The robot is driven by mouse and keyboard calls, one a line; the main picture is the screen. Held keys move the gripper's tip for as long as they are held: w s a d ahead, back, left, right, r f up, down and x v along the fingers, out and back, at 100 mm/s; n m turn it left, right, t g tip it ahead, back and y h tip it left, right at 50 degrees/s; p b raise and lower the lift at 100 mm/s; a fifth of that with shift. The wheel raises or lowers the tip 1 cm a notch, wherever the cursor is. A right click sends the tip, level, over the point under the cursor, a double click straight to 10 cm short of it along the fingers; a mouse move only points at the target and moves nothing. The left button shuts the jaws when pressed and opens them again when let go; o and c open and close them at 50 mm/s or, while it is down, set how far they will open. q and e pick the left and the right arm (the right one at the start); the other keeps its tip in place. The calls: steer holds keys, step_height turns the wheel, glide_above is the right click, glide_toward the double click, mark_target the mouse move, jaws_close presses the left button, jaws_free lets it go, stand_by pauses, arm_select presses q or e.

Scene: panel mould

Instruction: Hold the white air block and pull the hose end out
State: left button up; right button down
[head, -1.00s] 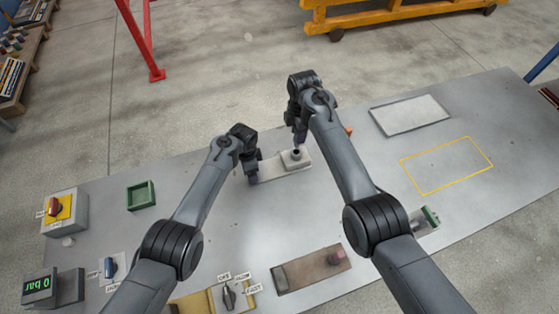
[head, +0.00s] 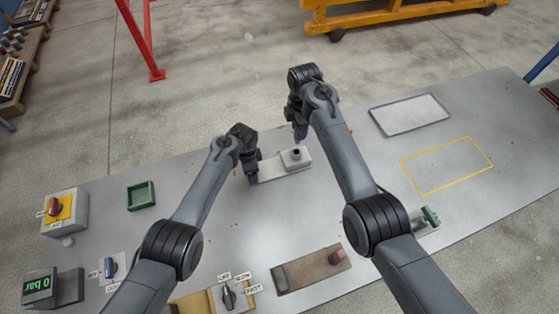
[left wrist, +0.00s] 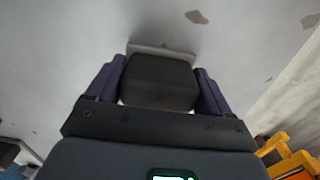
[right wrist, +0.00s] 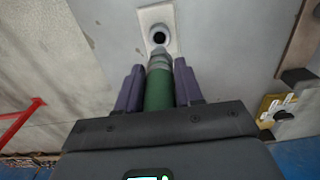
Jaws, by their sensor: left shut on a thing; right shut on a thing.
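My left gripper (head: 253,178) is at the plate's left end. In the left wrist view its purple fingers (left wrist: 160,88) are shut on a dark grey block (left wrist: 160,80). My right gripper (head: 300,135) is above and behind the port. In the right wrist view its fingers (right wrist: 158,88) are shut on the green hose end (right wrist: 159,90), whose grey metal tip appears clear of the port.
A brown plate (head: 312,269) lies in front. A white panel (head: 410,114) and a yellow outlined area (head: 447,166) are on the right.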

steer(key=shift+r, duration=0.8)
arm_select(q)
steer(key=o, duration=1.3)
step_height(320, 180, up, 12)
steer(key=shift+f, duration=0.1)
step_height(320, 180, down, 12)
steer(key=shift+r, duration=0.2)
steer(key=shift+f, duration=0.15)
arm_select(e)
steer(key=shift+f, duration=0.8)
